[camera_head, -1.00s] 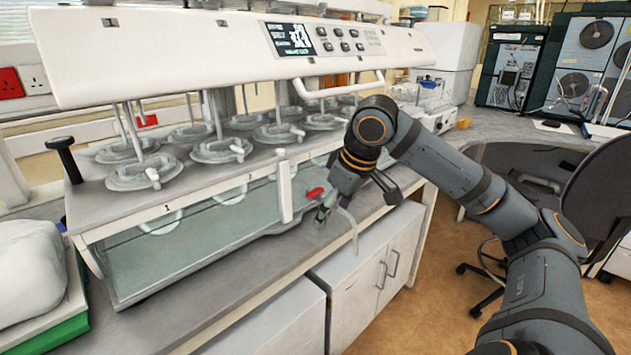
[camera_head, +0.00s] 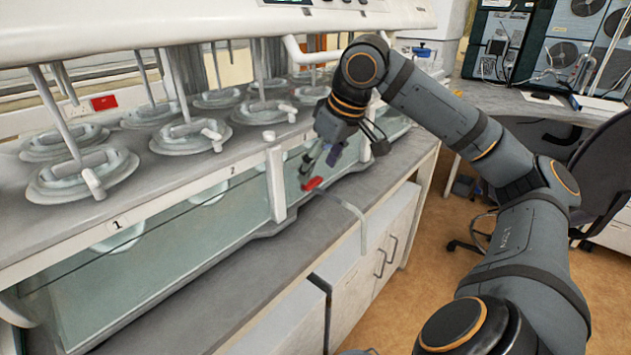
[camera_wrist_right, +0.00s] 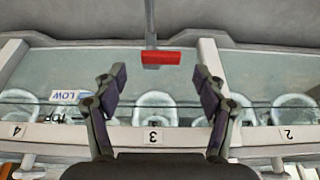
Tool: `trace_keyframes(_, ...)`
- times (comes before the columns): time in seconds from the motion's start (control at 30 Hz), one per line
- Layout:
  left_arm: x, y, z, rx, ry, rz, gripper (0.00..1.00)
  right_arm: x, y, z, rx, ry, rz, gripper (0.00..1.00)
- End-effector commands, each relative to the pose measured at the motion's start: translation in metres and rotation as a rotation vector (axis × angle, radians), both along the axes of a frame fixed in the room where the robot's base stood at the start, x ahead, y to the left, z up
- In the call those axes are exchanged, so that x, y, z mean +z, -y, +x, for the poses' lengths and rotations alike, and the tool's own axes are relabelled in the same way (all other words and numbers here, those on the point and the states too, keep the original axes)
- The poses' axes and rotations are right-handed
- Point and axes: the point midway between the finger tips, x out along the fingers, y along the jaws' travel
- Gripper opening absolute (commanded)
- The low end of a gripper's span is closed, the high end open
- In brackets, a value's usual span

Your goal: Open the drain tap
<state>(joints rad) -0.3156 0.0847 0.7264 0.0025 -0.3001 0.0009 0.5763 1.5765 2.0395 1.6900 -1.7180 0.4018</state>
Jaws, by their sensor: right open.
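The drain tap has a red handle (camera_head: 312,183) at the front lower edge of the water bath, beside a white upright post. A pale drain hose (camera_head: 357,215) runs from the tap and hangs over the bench edge. My right gripper (camera_head: 320,158) is just above the red handle in the head view. In the right wrist view my right gripper (camera_wrist_right: 160,78) is open and empty, its fingers apart. The red handle (camera_wrist_right: 161,57) lies crosswise just beyond the fingertips, centred between them, and looks untouched. My left gripper is not in view.
The glass-walled water bath (camera_head: 150,262) stands behind the tap, with several lidded vessels and shafts above it. A grey bench strip (camera_head: 200,305) runs in front, over white cupboards (camera_head: 345,290). A dark chair (camera_head: 580,175) is at the right.

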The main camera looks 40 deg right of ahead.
Motion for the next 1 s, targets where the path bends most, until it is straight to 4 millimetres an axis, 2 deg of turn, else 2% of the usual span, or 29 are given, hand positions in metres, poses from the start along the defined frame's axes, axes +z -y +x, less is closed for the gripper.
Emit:
trace_keyframes(0.03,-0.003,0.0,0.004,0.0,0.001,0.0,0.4,-0.01,-0.001,0.003,0.001,-0.002,0.0,0.72)
trace_keyframes(0.2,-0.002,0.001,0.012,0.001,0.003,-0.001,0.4,-0.024,-0.001,0.01,0.001,0.0,0.001,0.72)
trace_keyframes(0.5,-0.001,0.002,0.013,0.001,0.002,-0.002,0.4,-0.026,-0.001,0.011,0.001,0.0,0.0,0.72)
trace_keyframes(0.9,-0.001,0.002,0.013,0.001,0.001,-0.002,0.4,-0.026,-0.001,0.011,0.001,0.0,0.0,0.17)
trace_keyframes(1.0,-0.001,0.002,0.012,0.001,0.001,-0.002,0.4,-0.026,-0.001,0.011,0.002,0.0,-0.001,0.17)
